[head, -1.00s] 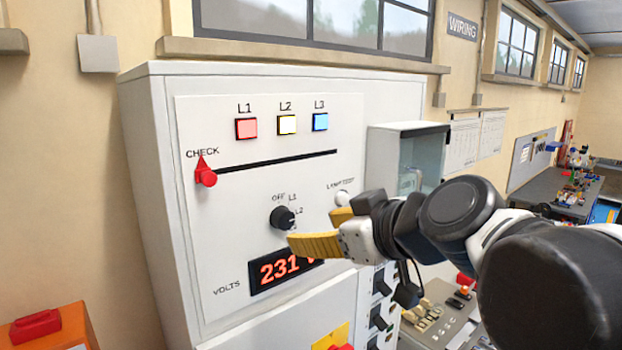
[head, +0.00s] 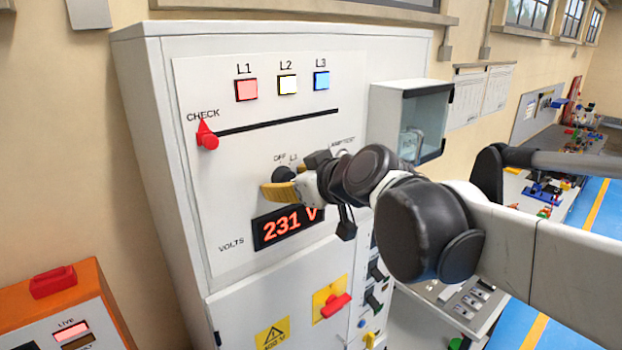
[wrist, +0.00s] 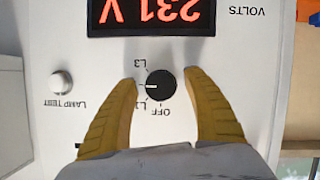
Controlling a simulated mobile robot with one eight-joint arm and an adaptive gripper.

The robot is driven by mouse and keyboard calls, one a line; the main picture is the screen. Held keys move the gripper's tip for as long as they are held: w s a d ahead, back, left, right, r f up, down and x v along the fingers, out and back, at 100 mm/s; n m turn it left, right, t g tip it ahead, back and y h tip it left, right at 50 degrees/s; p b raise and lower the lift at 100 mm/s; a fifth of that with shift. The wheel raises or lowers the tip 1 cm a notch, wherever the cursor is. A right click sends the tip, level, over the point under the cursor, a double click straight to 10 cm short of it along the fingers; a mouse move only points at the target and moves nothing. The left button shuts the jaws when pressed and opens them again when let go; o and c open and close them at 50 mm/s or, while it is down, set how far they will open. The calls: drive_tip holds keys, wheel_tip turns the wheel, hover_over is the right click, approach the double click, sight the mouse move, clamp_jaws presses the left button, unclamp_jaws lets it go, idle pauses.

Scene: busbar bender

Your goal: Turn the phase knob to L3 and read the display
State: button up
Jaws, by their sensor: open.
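The black phase knob (wrist: 161,86) sits on the white panel, between the yellow fingers of my gripper (wrist: 162,100) in the wrist view, where the panel appears upside down. The fingers are open, with visible gaps to the knob on both sides. The knob's white mark points left, between the L1 and L3 labels; the left finger covers the spot between those labels. In the head view the knob (head: 284,174) is partly hidden behind my gripper (head: 282,190). The display (head: 286,228) reads 231 V in orange digits; it also shows in the wrist view (wrist: 152,17).
A red CHECK slider (head: 207,136) is at left. A white lamp test button (wrist: 61,82) is beside the finger. A red switch handle (head: 335,305) is below.

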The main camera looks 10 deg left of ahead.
drive_tip(key=shift+s+d, duration=0.1)
drive_tip(key=c, duration=1.2)
drive_tip(key=m+g+b, duration=0.1)
drive_tip(key=m+y+b, duration=0.1)
drive_tip(key=m, duration=0.1)
drive_tip(key=shift+f+g+y, duration=0.1)
drive_tip(key=shift+g+y, duration=0.2)
drive_tip(key=shift+g, duration=0.1)
drive_tip(key=shift+m+g+y+b, duration=0.65)
drive_tip(key=shift+m+b, duration=0.4)
drive_tip(key=shift+m, duration=0.45)
drive_tip(key=o, duration=1.2)
